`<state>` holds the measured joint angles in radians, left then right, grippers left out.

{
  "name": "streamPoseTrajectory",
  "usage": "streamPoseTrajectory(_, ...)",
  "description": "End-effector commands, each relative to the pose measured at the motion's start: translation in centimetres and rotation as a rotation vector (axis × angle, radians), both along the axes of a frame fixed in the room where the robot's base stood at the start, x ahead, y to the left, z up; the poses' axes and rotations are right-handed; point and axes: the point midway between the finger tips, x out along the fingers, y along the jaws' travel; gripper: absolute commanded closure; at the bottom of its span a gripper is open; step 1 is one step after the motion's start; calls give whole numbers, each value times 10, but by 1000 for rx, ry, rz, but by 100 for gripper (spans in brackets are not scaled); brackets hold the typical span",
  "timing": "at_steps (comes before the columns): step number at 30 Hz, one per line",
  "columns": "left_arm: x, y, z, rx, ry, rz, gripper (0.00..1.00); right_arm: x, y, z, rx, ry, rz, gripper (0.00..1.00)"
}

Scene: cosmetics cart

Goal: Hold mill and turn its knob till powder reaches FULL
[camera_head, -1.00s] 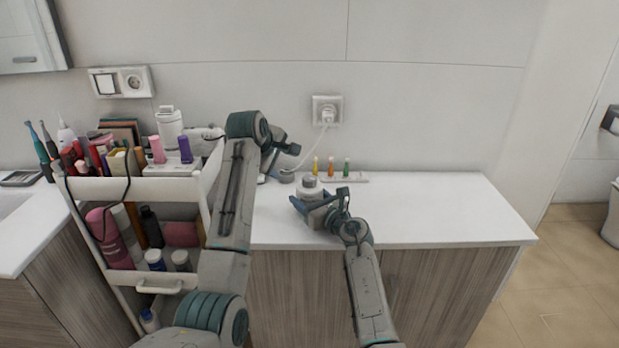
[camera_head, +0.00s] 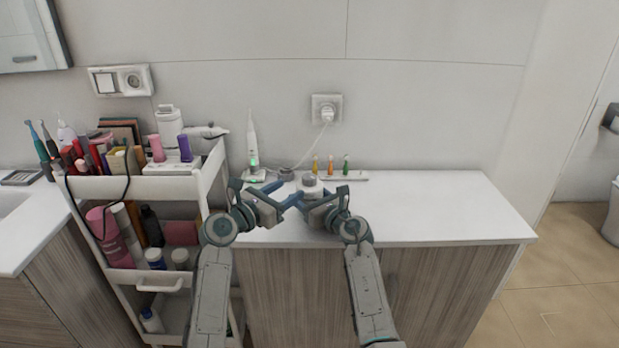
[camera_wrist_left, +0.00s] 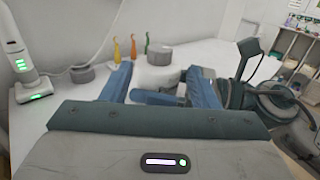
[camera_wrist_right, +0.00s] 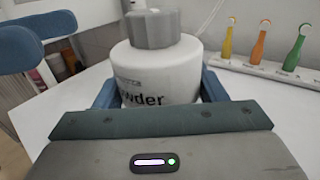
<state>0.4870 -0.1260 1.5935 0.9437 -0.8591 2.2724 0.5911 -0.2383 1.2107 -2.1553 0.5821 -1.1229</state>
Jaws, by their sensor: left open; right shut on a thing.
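The mill is a squat white jar with a grey knob (camera_wrist_right: 152,28) on top. It stands upright on the white counter. In the right wrist view its white body (camera_wrist_right: 165,75) shows lettering ending in "owder"; no FULL mark or powder level is visible. My right gripper (camera_wrist_right: 158,92) is shut around the body, a finger on either side. My left gripper (camera_wrist_left: 160,88) is open and empty, its fingers pointing at the mill, which shows beyond the fingertips in the left wrist view. In the head view my left gripper (camera_head: 284,203) is just left of the mill.
An electric toothbrush (camera_head: 252,145) stands on its charger at the back left of the counter. A grey disc (camera_head: 286,174) and a white rack (camera_head: 352,177) with coloured brush heads lie behind the mill. A crowded cart (camera_head: 170,186) stands left. The counter's right side is clear.

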Motion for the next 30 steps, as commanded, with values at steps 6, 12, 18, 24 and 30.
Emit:
streamPoseTrajectory(6, 35, -32, 1, 0, 1, -3, 45, 0, 0, 0, 0, 0, 0, 68)
streamPoseTrajectory(12, 58, -52, 0, 2, 1, -1, 45, 0, 0, 0, 0, 0, 0, 68)
streamPoseTrajectory(18, 68, -61, 0, 4, 0, -1, 45, 0, 0, 0, 0, 0, 0, 68)
streamPoseTrajectory(24, 69, -61, 0, 5, 0, 0, 45, 0, 0, 0, 0, 0, 0, 68)
streamPoseTrajectory(30, 69, -61, 0, 5, 0, 0, 67, 0, 0, 0, 0, 0, 0, 68)
